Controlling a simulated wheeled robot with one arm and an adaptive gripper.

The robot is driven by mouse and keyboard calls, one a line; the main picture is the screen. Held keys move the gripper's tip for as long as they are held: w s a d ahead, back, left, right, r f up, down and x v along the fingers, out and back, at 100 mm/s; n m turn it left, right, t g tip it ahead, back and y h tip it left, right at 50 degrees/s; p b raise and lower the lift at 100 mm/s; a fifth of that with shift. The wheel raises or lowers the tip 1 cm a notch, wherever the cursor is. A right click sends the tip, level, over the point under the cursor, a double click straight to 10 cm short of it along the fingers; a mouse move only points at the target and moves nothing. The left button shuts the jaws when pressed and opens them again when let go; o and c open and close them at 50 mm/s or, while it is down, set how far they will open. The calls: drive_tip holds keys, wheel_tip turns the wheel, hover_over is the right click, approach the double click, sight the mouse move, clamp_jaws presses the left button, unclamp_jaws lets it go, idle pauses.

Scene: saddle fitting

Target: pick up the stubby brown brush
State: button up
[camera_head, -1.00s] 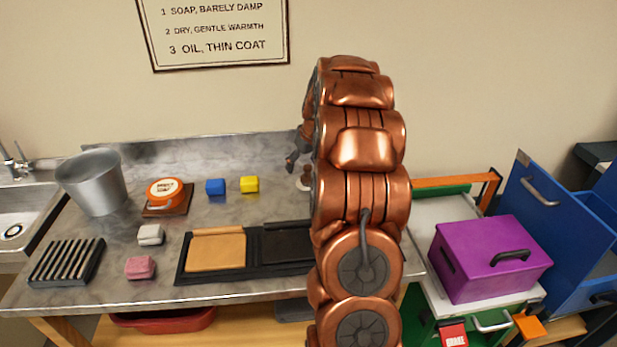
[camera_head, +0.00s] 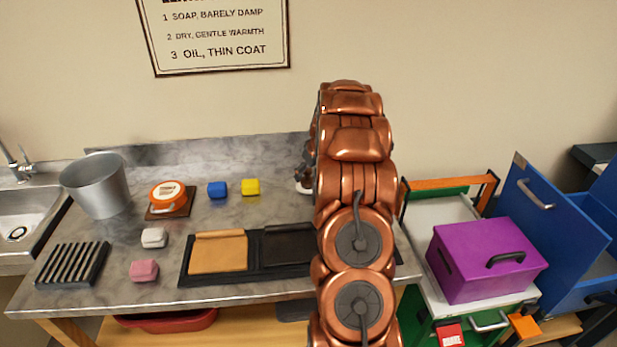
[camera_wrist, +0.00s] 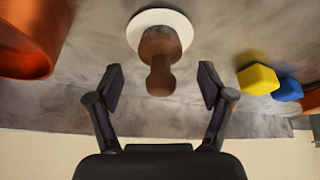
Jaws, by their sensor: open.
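The stubby brown brush (camera_wrist: 159,62) shows in the wrist view as a short rounded knob handle with a wide white round part (camera_wrist: 150,18) at its base. It stands on the grey worktop. In the head view only a sliver of its white base (camera_head: 301,187) shows beside my arm. My gripper (camera_wrist: 160,86) is open in the wrist view, one finger on each side of the handle's knob end. Gaps show between both fingers and the handle. In the head view my copper arm hides most of the gripper.
The yellow block (camera_wrist: 258,79) and blue block (camera_wrist: 287,90) stand to one side of the brush. A copper-coloured curved shape (camera_wrist: 28,40) lies on the other side; I cannot tell what it is. A black tray (camera_head: 185,276) lies in front.

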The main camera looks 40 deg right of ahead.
drive_tip(key=shift+x, duration=1.05)
drive_tip(key=c, duration=1.3)
